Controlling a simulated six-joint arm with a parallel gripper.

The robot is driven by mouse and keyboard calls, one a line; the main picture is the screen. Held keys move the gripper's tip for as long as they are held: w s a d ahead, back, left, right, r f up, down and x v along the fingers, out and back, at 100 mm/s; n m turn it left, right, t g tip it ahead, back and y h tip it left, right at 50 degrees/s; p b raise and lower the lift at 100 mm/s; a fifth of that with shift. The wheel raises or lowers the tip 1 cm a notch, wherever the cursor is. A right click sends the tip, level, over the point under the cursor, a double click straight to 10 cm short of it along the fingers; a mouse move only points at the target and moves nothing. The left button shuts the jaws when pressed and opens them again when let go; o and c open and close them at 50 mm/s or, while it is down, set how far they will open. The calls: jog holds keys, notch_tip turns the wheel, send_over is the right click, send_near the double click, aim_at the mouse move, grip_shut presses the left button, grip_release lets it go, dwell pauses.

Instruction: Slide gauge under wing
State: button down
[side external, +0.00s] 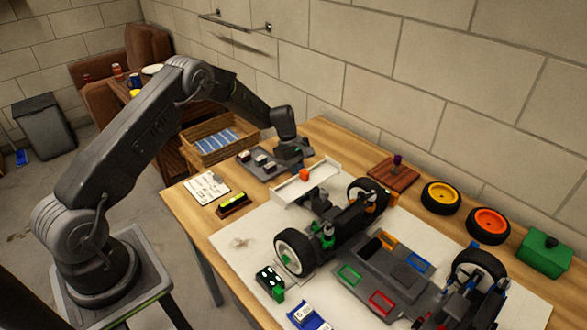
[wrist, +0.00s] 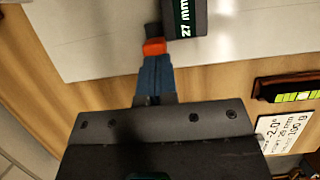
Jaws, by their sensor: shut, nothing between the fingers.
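The car's white rear wing (side external: 308,186) spans the rear of the car on the bench in the side view. My gripper (side external: 302,168) reaches down at the wing's far side, beside the grey gauge tray (side external: 258,165). In the wrist view my gripper's (wrist: 154,47) narrow blue fingers are shut and empty, with orange at the tip. A dark gauge block (wrist: 184,18) marked "27 mm" shows just beyond and right of the tip, over white, cut off by the frame. Whether it touches the finger or lies under the wing, I cannot tell.
A spec card (side external: 208,187) and a level (side external: 233,204) lie left of the wing. Other blocks stand in the tray. Loose wheels (side external: 441,197) and a green box (side external: 545,254) are along the wall.

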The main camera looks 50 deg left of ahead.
jog(key=shift+a, duration=0.55)
jog(key=a, duration=0.3)
jog(key=a+f+v, duration=0.1)
jog(key=v, duration=1)
jog(key=x, duration=1)
jog(key=shift+w+f, duration=0.1)
jog(key=shift+w, duration=0.2)
jog(key=shift+d, duration=1.85)
jog(key=shift+d, duration=0.1)
